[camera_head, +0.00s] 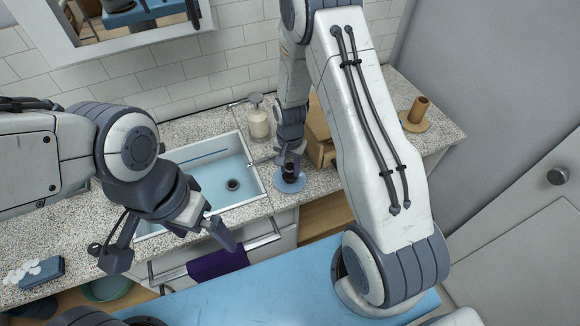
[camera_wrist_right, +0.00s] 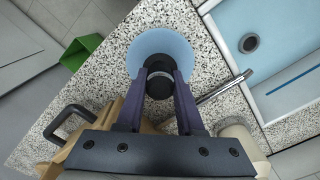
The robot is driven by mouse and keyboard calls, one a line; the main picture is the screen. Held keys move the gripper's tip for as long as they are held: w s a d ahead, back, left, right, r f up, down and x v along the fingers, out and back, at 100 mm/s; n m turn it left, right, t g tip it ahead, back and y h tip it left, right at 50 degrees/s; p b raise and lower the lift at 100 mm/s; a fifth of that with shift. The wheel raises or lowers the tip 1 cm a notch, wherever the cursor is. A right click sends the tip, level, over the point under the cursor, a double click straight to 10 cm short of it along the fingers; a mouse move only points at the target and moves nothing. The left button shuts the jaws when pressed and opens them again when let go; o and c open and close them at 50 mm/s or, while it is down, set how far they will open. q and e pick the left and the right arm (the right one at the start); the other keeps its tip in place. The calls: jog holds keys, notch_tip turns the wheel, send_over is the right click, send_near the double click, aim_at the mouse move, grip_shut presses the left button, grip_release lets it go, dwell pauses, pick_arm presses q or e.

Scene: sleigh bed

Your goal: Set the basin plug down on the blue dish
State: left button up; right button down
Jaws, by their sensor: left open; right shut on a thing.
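The basin plug (camera_wrist_right: 159,84) is a dark round piece between the fingers of my right gripper (camera_wrist_right: 160,76). It is over the near part of the blue dish (camera_wrist_right: 160,42) in the right wrist view. In the head view my right gripper (camera_head: 291,162) points down at the blue dish (camera_head: 289,184), which lies on the speckled counter right of the sink. I cannot tell whether the plug touches the dish. My left gripper (camera_head: 172,248) is open and empty in front of the sink, far from the dish.
The pale blue sink (camera_head: 222,170) has a dark drain (camera_head: 232,184). A soap dispenser (camera_head: 258,120) and wooden box (camera_head: 318,132) stand near my right gripper. A wooden cup (camera_head: 417,110) is further right. A purple towel (camera_head: 217,263) hangs on the front rail. A green bin (camera_wrist_right: 80,52) is below the counter.

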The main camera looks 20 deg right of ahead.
jog(key=shift+f+b, duration=0.3)
jog(key=shift+f, duration=0.2)
jog(key=shift+c, duration=2.3)
grip_release()
jog(key=shift+r, duration=0.1)
notch_tip(320, 180, up, 10)
jog(key=shift+r+b, duration=0.2)
jog(key=shift+b, duration=0.75)
